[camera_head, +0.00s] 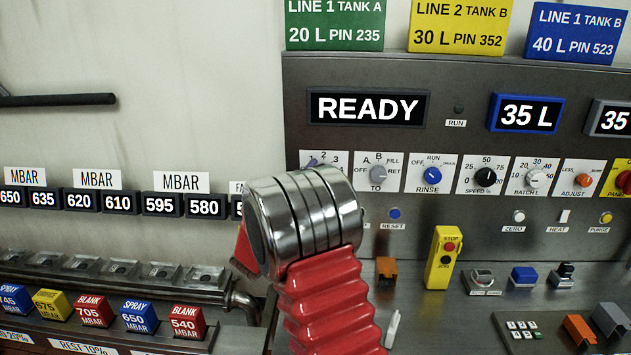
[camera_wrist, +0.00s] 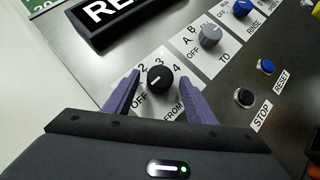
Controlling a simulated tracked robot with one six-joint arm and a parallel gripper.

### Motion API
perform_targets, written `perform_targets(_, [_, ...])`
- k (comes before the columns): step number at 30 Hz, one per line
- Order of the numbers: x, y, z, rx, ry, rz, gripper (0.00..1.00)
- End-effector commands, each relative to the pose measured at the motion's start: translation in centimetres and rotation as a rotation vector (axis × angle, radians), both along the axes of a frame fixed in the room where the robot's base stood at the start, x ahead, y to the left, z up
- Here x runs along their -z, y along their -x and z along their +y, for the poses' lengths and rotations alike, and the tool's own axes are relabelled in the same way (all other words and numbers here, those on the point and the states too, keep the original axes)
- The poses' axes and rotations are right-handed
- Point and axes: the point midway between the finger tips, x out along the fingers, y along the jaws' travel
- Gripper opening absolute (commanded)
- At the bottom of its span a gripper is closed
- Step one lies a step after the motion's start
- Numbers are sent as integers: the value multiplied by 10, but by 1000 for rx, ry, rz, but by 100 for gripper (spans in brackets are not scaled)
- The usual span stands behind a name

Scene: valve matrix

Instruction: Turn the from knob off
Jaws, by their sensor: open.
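The FROM knob (camera_wrist: 160,80) is a round black dial with a white pointer line, on a white plate marked OFF, 2, 3 and 4 in the wrist view. The line slants toward the lower left, roughly on the OFF side; I cannot tell its exact setting. My gripper (camera_wrist: 160,90) is open, its two purple fingers on either side of the knob, left and right. I cannot tell whether they touch it. In the head view my arm hides the knob; only the top of its plate (camera_head: 336,158) shows, with a purple fingertip over it.
The grey TO knob (camera_head: 378,172) is just right of the FROM plate, followed by the blue RINSE knob (camera_head: 432,175). Below are a black STOP button (camera_wrist: 244,97) and a blue RESET button (camera_wrist: 266,67). A READY display (camera_head: 368,107) juts out above.

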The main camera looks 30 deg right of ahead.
Motion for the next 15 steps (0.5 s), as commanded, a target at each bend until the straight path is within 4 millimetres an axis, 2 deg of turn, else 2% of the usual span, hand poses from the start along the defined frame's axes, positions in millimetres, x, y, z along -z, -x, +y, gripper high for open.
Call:
perform_targets(5, [7,2,13,-3,0,3,51])
perform_targets(15, [32,14,61,-4,0,3,51])
